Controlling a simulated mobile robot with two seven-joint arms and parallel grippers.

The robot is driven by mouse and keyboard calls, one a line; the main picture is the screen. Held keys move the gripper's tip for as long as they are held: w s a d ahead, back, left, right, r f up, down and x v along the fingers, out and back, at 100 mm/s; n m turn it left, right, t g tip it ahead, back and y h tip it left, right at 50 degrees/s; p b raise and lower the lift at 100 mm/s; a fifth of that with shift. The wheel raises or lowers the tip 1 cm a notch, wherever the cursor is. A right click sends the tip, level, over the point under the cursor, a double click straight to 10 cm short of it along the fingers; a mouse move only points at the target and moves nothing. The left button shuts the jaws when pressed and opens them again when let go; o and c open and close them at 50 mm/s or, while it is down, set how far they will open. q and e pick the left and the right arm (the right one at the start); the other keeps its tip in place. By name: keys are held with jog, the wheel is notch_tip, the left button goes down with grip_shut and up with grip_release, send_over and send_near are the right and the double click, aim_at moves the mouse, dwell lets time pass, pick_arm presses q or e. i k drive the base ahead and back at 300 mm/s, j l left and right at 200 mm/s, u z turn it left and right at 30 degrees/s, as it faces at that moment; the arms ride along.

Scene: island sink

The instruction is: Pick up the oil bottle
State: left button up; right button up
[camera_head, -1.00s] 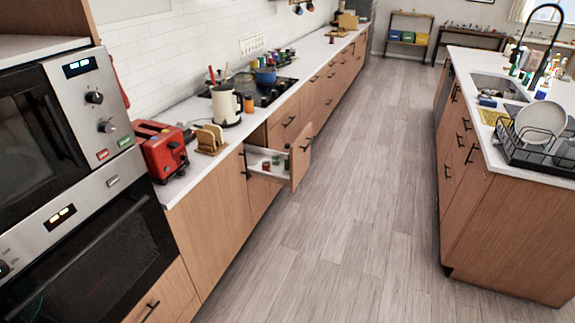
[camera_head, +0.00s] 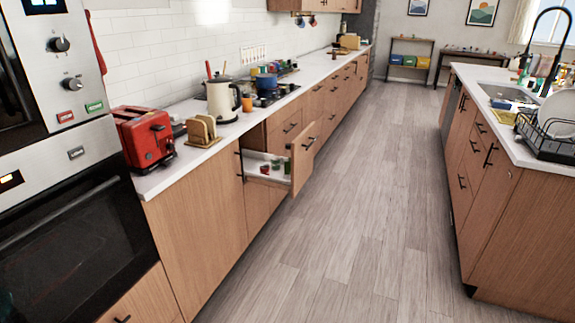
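No oil bottle can be told for certain. An open drawer (camera_head: 250,175) in the left counter holds several small containers, among them a green one (camera_head: 275,166) and a red one (camera_head: 265,170). They are too small to identify. Several bottles (camera_head: 530,78) stand by the sink on the right island, also too small to identify. Neither of my grippers is in view.
The open drawer's front (camera_head: 303,158) juts into the aisle. The left counter holds a red toaster (camera_head: 145,137), a toast rack (camera_head: 203,130) and a cream kettle (camera_head: 222,100). The island (camera_head: 500,185) bounds the right side. The wooden floor (camera_head: 345,210) between is clear.

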aim_at(286, 156)
jog(key=i+l, duration=0.2)
jog(key=i, duration=0.25)
jog(key=i+l+u, duration=0.15)
jog(key=i, duration=0.25)
jog(key=i+l, duration=0.3)
jog(key=i, duration=0.15)
